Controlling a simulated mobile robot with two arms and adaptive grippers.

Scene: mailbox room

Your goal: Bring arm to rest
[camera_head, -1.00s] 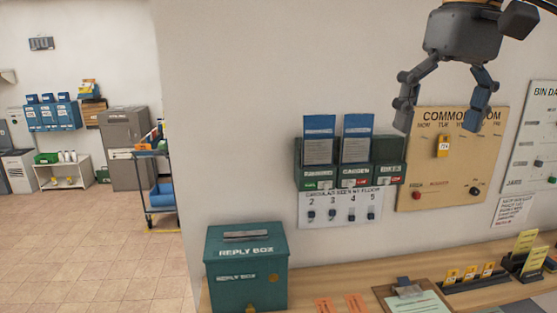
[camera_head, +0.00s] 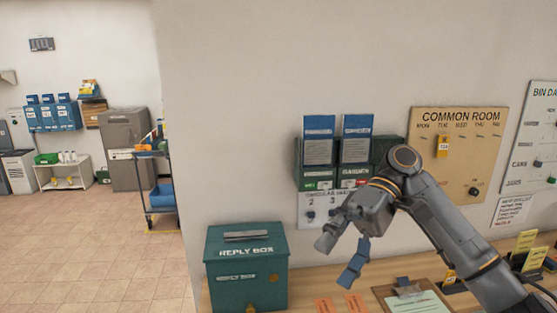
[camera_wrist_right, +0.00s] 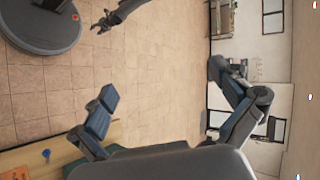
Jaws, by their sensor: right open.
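My right gripper (camera_head: 338,260) shows in the head view, at the end of a grey arm from the lower right. Its fingers are apart, with nothing between them. It hangs in front of the wall, above the wooden counter and right of the reply box. In the right wrist view its two blue-grey fingers (camera_wrist_right: 163,82) are spread, with tiled floor beyond. At the top of that view is a small dark gripper (camera_wrist_right: 103,22), seemingly my left one; its jaw state is too small to tell. The left gripper is outside the head view.
The green reply box (camera_head: 246,275) stands on the counter. A green wall rack (camera_head: 311,180) with blue cards is partly behind my right arm. The common room board (camera_head: 475,155) hangs right of it. A clipboard (camera_head: 415,302) lies on the counter. Tiled floor (camera_head: 100,240) at left is clear.

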